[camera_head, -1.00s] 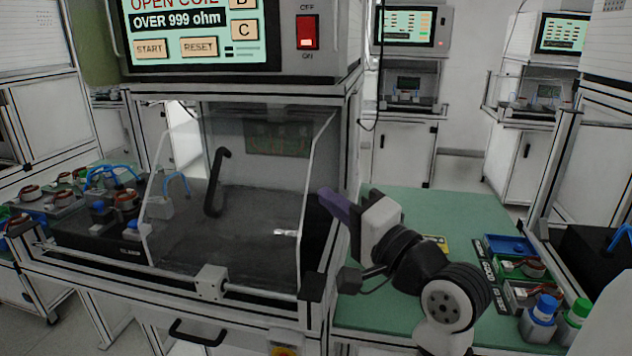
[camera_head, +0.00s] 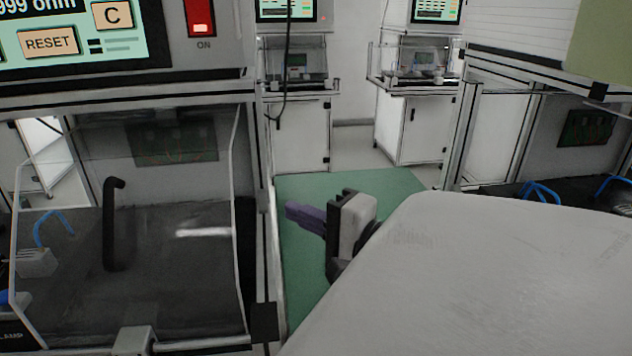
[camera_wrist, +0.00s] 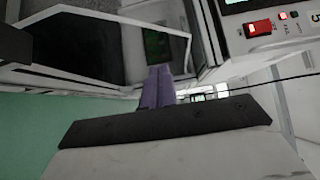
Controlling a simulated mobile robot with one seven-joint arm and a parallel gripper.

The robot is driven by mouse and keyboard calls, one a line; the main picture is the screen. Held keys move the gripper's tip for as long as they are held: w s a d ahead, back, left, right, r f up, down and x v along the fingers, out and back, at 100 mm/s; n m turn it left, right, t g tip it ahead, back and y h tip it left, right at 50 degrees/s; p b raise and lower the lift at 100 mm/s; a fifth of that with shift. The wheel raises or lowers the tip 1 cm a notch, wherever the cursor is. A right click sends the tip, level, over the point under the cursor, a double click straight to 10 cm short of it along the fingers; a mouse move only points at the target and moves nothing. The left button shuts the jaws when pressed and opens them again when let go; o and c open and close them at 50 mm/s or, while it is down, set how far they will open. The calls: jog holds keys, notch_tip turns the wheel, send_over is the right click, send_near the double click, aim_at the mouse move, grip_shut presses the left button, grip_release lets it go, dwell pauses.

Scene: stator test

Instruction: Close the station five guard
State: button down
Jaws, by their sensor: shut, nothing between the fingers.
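The clear guard (camera_head: 180,265) is a transparent, pale-edged cover with a black upright handle (camera_head: 112,225), at the station on the left in the head view. It stands across the bay; I cannot tell whether it is fully shut. My gripper (camera_head: 290,210) has purple fingers, shut and empty, pointing left toward that station's right side, apart from the guard and handle. In the wrist view, the fingers (camera_wrist: 157,82) point at a bay with a pale-edged frame (camera_wrist: 100,14) and a green board inside. A panel with a red switch (camera_wrist: 258,28) and a partly cropped 5 is at upper right.
A dark post (camera_head: 265,320) stands at the station's front right corner. My pale arm link covers the lower right. More stations stand behind and at right. A black cable (camera_head: 285,75) hangs near the panel.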

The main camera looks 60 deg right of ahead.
jog(key=w+a+p, duration=0.1)
jog(key=w+a, duration=0.1)
jog(key=w, duration=0.5)
jog(key=shift+w+a, duration=0.15)
jog(key=shift+w, duration=0.1)
